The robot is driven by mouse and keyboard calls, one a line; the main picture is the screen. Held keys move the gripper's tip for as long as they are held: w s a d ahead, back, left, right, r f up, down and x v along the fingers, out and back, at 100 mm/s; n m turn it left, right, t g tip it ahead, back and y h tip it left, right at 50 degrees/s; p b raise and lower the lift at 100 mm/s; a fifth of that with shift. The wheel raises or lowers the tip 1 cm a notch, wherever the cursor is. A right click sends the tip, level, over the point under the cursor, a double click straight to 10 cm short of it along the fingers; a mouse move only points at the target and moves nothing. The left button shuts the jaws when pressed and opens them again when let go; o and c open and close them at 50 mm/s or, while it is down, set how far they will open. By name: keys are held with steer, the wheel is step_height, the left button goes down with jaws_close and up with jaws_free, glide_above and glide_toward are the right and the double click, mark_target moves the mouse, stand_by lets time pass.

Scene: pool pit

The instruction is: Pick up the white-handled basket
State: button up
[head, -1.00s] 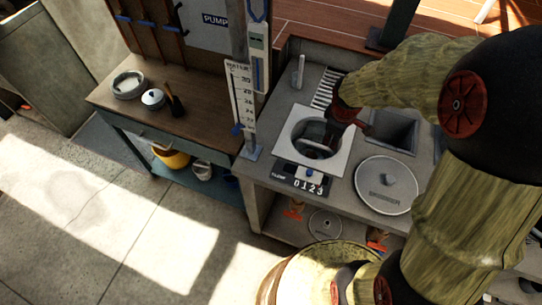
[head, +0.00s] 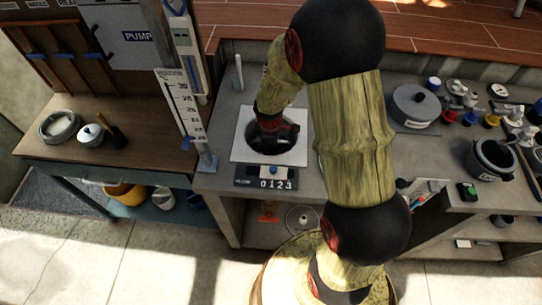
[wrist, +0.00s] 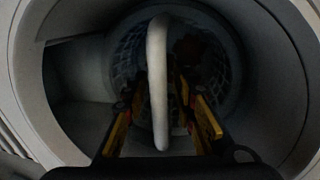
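The basket (wrist: 225,75) sits down inside a round well in the wrist view, a dark mesh with a white upright handle (wrist: 157,75) across its middle. My gripper (wrist: 160,92) points down into the well, with one yellow-edged finger on each side of the handle. A gap shows between the handle and each finger, so the gripper looks open. In the head view my gripper (head: 272,140) is inside the round opening of a white square plate (head: 240,152) on the counter. The basket is hidden there by my gripper and the dark of the well.
The well's pale wall (wrist: 30,90) surrounds the gripper closely. A small counter block (head: 272,178) reading 0123 stands at the plate's front edge. An upright gauge board (head: 182,105) stands to the left. A grey pot (head: 415,105) and several small items stand to the right.

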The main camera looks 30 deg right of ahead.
steer(key=shift+c, duration=1.4)
steer(key=c, duration=0.4)
jaws_close()
